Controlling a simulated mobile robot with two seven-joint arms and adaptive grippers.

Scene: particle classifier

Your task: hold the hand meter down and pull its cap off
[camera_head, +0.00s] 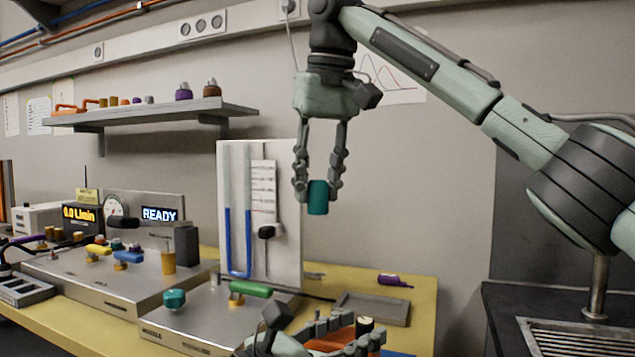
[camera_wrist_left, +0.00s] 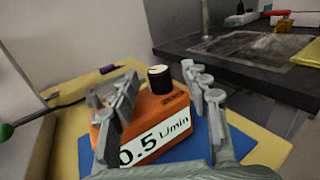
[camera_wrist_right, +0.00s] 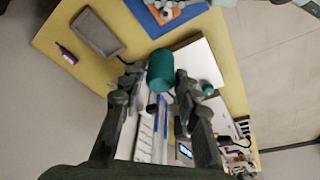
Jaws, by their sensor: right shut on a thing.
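The orange hand meter (camera_wrist_left: 155,115), with a 0.5 L/min label, sits on a blue mat (camera_wrist_left: 222,150). A black round post with a pale top (camera_wrist_left: 159,78) stands bare on it. My left gripper (camera_wrist_left: 165,95) has its fingers on either side of the meter, with a little mat showing beside the right finger; it is also low in the head view (camera_head: 310,342). My right gripper (camera_head: 318,190) is shut on a teal cap (camera_head: 318,198), held in the air well above the bench. The cap also shows between its fingertips in the right wrist view (camera_wrist_right: 161,70).
A manometer board (camera_head: 290,235) stands behind the cap. A steel box with a teal knob (camera_head: 174,298) and a green-handled valve (camera_head: 250,289) is left of the meter. A grey tray (camera_head: 375,308) and a purple object (camera_head: 394,281) lie on the yellow bench.

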